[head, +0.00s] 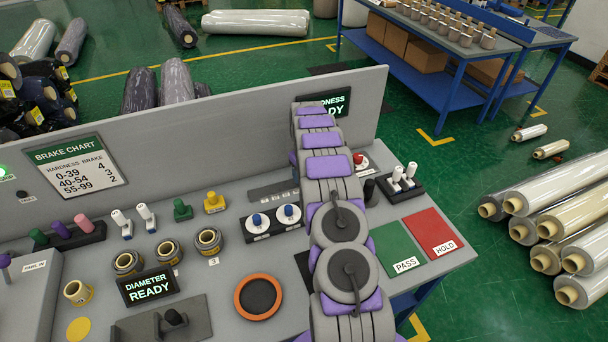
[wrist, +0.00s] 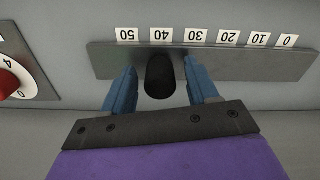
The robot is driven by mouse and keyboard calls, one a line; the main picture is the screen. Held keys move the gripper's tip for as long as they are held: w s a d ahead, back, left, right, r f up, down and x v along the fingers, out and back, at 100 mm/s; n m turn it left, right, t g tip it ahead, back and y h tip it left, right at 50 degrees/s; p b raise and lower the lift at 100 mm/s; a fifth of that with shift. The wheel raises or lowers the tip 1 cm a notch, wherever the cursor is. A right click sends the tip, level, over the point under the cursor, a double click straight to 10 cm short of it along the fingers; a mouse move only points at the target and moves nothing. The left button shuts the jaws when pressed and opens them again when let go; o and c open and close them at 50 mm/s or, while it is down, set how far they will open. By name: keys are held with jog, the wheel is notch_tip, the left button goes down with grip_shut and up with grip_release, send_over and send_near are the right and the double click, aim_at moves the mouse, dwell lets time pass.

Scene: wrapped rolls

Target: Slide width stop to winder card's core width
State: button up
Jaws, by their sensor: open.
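The width stop, a black upright knob (wrist: 160,76), stands at a dark grey scale bar in the wrist view, just by the 40 mark. The bar (wrist: 100,60) carries upside-down labels from 50 at left to 0 at right. My gripper (wrist: 160,90) is open, with one blue finger on each side of the knob and a visible gap to each. In the head view the left part of a grey strip (head: 265,194) shows; my arm hides the rest, the knob and the gripper. I cannot make out a winder card.
A dial with a red knob (wrist: 8,84) is left of the bar; it also shows right of my arm (head: 358,158). Two blue-knobbed dials (head: 270,221) stand near the strip. An upright panel (head: 210,130) with the brake chart (head: 76,168) borders the console's back.

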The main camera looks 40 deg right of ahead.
notch_tip(320, 180, up, 17)
jog(key=p, duration=0.2)
jog(key=shift+f, duration=0.15)
jog(key=shift+w, duration=0.1)
dwell(0.4)
jog(key=s+a+r+g, duration=0.1)
jog(key=s+a+r, duration=0.7)
jog(key=a, duration=0.4)
jog(key=s+a+r, duration=0.7)
jog(key=s+a, duration=0.1)
jog(key=a, duration=0.4)
jog(key=s+a, duration=0.3)
jog(key=s, duration=0.6)
jog(key=s+a+f, duration=0.1)
jog(key=s+a, duration=0.3)
jog(key=s, duration=0.6)
jog(key=s+a+f+n, duration=0.1)
jog(key=s+a, duration=0.3)
jog(key=s, duration=0.6)
jog(key=shift+s+f+g, duration=0.2)
jog(key=shift+s+g, duration=0.05)
jog(key=shift+g, duration=0.15)
